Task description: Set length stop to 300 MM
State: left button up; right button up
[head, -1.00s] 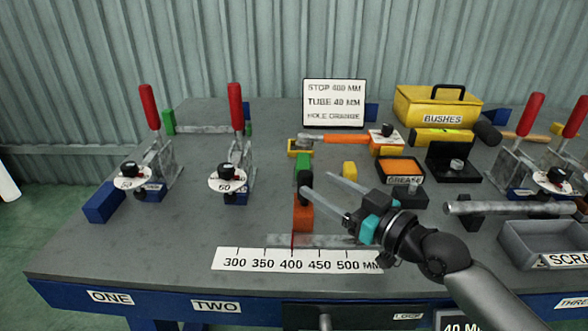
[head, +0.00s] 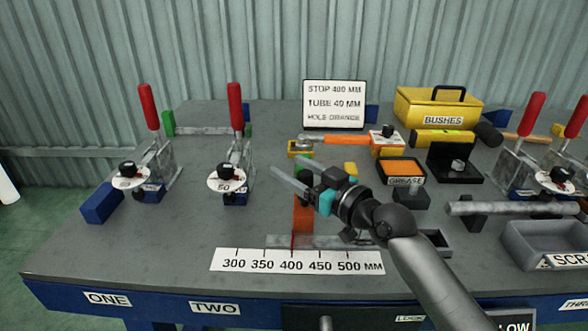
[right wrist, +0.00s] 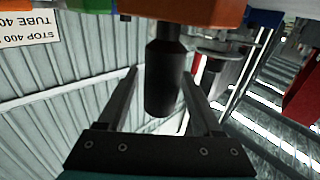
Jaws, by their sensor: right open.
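The length stop is an orange block (head: 303,217) on a metal rail (head: 330,241). Its red pointer (head: 292,241) stands at 400 on the white scale (head: 297,261), which runs from 300 at left to 500 MM. My left gripper is not in view.
A sign (head: 334,103) reads STOP 400 MM, TUBE 40 MM. Red-handled clamps (head: 235,150) stand to the left, with bare bench between them and the stop. A grease tin (head: 401,170) and a scrap tray (head: 540,240) lie to the right.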

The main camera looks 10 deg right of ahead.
jog(key=shift+c, duration=0.4)
grip_shut()
dwell(0.9)
